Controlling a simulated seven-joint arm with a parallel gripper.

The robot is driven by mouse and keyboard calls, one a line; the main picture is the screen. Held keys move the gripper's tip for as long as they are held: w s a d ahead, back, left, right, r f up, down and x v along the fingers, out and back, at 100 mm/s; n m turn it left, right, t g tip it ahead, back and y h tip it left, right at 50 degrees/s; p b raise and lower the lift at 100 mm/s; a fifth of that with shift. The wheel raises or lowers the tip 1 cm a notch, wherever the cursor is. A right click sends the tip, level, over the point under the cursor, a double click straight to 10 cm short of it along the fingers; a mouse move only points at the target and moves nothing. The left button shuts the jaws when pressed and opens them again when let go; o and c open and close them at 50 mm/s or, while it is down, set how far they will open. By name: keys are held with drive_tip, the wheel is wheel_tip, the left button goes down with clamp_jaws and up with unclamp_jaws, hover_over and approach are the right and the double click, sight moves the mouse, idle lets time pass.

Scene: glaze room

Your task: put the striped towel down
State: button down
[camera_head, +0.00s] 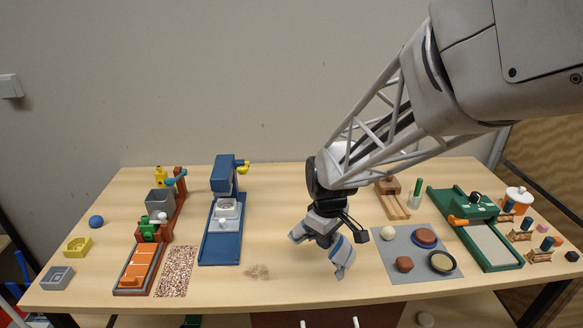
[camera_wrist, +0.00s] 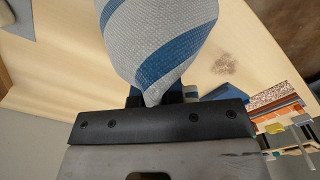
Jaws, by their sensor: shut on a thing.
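The striped towel (camera_head: 341,258) is grey-white with blue stripes. My gripper (camera_head: 322,238) is shut on it, and it hangs out on both sides of the jaws over the front middle of the table. In the wrist view the towel (camera_wrist: 160,45) fills the upper middle, gathered to a narrow point between the fingers (camera_wrist: 155,97). The fingertips are mostly hidden by the cloth. I cannot tell whether the towel's lower end touches the table (camera_head: 285,215).
A grey mat (camera_head: 385,265) with a dark bowl (camera_head: 441,262) and several lumps lies just right of the towel. A brownish speckled patch (camera_head: 257,271) lies to its left. A blue machine (camera_head: 222,235) stands further left. Bare table lies between the machine and the mat.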

drive_tip(key=shift+w+a+f, duration=0.15)
drive_tip(key=shift+w+f, duration=0.55)
drive_tip(key=shift+w, duration=0.35)
drive_tip(key=shift+w+a+f, duration=0.1)
drive_tip(key=shift+w+f, duration=0.55)
drive_tip(key=shift+w, duration=0.35)
drive_tip(key=shift+w+a+f, duration=0.15)
drive_tip(key=shift+w+f, duration=0.55)
drive_tip(key=shift+w, duration=0.35)
drive_tip(key=c, duration=0.5)
unclamp_jaws()
drive_tip(key=shift+r, duration=0.1)
